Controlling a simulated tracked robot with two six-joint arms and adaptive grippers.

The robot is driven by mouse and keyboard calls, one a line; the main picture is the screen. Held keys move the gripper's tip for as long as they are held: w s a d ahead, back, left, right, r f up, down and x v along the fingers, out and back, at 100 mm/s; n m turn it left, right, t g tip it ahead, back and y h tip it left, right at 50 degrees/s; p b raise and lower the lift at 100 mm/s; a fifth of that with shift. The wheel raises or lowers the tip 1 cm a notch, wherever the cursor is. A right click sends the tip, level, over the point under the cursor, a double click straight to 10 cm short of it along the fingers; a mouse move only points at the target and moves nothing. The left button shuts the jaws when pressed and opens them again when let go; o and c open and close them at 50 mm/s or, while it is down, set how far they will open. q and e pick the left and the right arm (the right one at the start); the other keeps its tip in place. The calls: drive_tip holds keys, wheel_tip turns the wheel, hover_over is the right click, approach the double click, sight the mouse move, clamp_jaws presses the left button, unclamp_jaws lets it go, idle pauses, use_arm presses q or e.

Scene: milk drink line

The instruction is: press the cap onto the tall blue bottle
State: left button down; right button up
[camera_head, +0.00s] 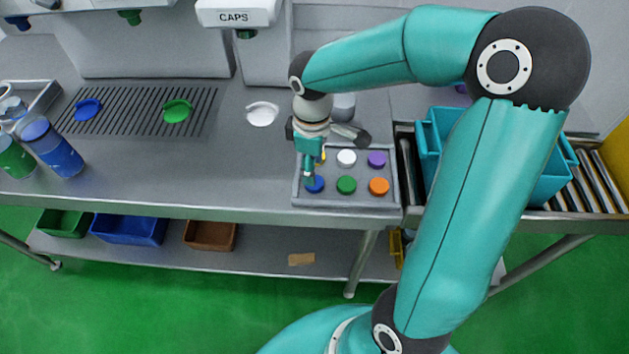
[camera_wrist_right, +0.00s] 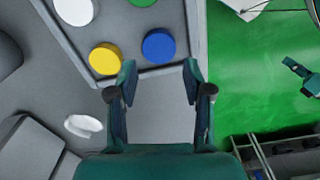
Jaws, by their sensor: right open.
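The tall blue bottle (camera_head: 57,150) stands at the far left of the bench in the head view, upright; whether its top bears a cap is too small to tell. A blue cap (camera_head: 314,184) sits in the front left place of the grey cap tray (camera_head: 345,202). It also shows in the right wrist view (camera_wrist_right: 158,46). My right gripper (camera_head: 308,168) points down over the tray's left side, close to the blue cap. In the right wrist view its fingers (camera_wrist_right: 158,88) are apart with nothing between them. My left gripper does not show in the head view.
White, purple, green and orange caps (camera_head: 379,186) share the tray with a yellow one (camera_wrist_right: 105,58). A green bottle (camera_head: 12,158) stands beside the blue one. A teal crate (camera_head: 550,185) is on rollers at right. The bench front between bottles and tray is clear.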

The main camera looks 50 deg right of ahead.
wheel_tip(320, 180, down, 5)
idle(0.3)
drive_tip(key=shift+w, duration=0.1)
drive_tip(key=c, duration=0.4)
